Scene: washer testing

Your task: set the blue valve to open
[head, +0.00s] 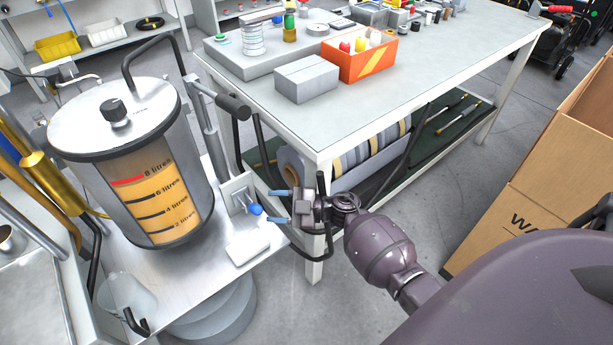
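The blue valve (256,209) shows as a small round blue knob beside a pale upright plate, on the metal stand to the right of the clear tank. Its exact setting is too small to tell. My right gripper (273,206) points left toward the knob, with its two blue fingertips spread apart. The knob lies just left of the gap between the fingertips. I cannot tell whether they touch it. My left gripper is not in view.
The tank (180,145) with litre marks stands on a metal shelf (190,275) at left, near a lever handle (233,107). A white workbench (430,70) with an orange bin (358,64) stands behind my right gripper. A cardboard box (530,180) stands at right.

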